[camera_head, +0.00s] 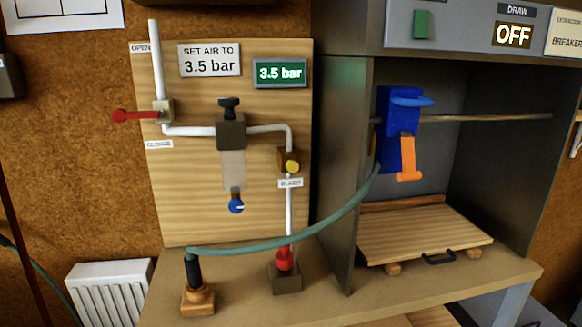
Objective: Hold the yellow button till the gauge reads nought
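The yellow button (292,166) sits on a small brass block in the white pipe, on the right side of the wooden panel (200,225). Nothing touches it. A small label (290,183), too blurred to read surely, is just below it. The gauge (279,73) is a green display at the panel's upper right and reads 3.5 bar. Neither of my grippers shows in the head view.
A red lever (133,115) points left from the pipe. A regulator with a black knob (229,106) is mid-panel. A green hose (290,240) sweeps in front of the panel's lower part to the blue tool (398,130) in the booth. A red-topped fitting (284,262) stands below the button.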

